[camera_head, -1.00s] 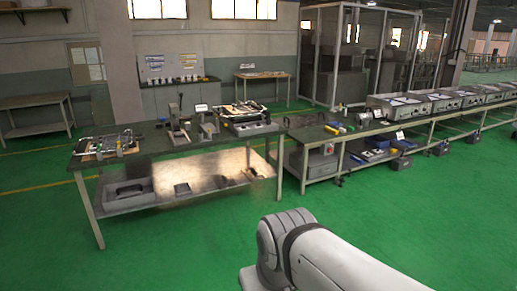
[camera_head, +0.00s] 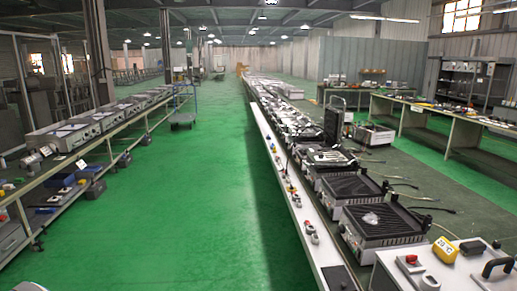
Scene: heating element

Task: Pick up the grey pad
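I cannot clearly pick out a grey pad. A small flat dark grey piece (camera_head: 472,248) lies on the light worktop at the lower right, beside a yellow display block (camera_head: 445,250). A small pale grey lump (camera_head: 371,218) rests on the ribbed black top of a heating unit (camera_head: 385,228). Either is too small to name surely.
A long conveyor line (camera_head: 320,240) with several heating units runs away from the lower right. Another bench line (camera_head: 85,160) stands on the left. The green floor (camera_head: 200,200) between them is clear apart from a blue trolley (camera_head: 183,118) further back.

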